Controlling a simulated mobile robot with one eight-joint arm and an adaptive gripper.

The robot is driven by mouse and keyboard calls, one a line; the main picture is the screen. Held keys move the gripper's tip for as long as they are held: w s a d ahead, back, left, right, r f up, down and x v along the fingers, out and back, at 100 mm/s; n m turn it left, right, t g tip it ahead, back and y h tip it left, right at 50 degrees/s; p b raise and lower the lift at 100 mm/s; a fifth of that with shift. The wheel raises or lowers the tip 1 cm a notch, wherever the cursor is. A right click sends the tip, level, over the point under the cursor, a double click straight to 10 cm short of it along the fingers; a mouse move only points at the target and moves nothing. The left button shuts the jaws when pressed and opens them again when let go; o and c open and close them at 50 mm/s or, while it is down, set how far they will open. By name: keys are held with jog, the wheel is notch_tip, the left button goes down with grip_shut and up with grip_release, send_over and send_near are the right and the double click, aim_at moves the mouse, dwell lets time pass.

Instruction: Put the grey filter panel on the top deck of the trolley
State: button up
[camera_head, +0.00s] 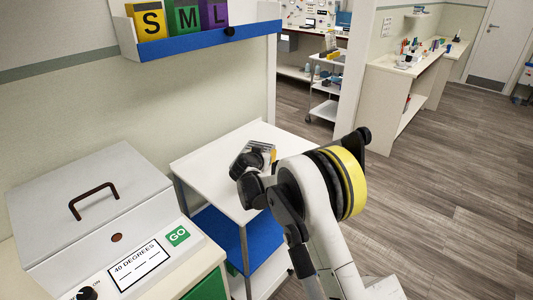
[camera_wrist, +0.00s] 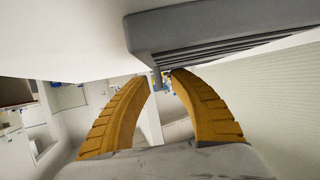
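The grey filter panel (camera_wrist: 225,35) is a slab with ridges along one face. It fills the upper right of the wrist view, against a white surface. In the head view a small striped grey part (camera_head: 245,157) shows beside my gripper, over the trolley's white top deck (camera_head: 205,150); the wrist hides much of it. My gripper (camera_wrist: 162,76) has two orange fingers with a visible gap between the tips. The right fingertip overlaps the panel's lower edge, and a small grey piece shows near the gap. Whether the fingers touch the panel is not clear.
The trolley has a blue lower shelf (camera_head: 240,238). A grey lidded box (camera_head: 90,215) with a dark handle stands at the left. A blue wall shelf (camera_head: 205,42) with lettered bins hangs above. Clear deck shows left of my gripper; open floor lies at the right.

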jog(key=p+v, duration=0.3)
jog(key=v, duration=0.9)
jog(key=s+d+r+g, duration=0.2)
jog(key=s+d+r, duration=0.5)
jog(key=d, duration=0.3)
jog(key=s+d+r+g, duration=0.2)
jog(key=s+d+r, duration=0.4)
jog(key=d, duration=0.3)
jog(key=s+d+n+g+y, duration=0.1)
jog(key=s+d, duration=0.3)
jog(key=s, duration=0.9)
jog(key=s+d+f+n+g+y, duration=0.1)
jog(key=s+d, duration=0.3)
jog(key=s, duration=1)
jog(key=shift+f+n+y, duration=0.25)
jog(key=shift+n+y, duration=0.15)
jog(key=shift+y, duration=0.1)
jog(key=shift+s, duration=0.1)
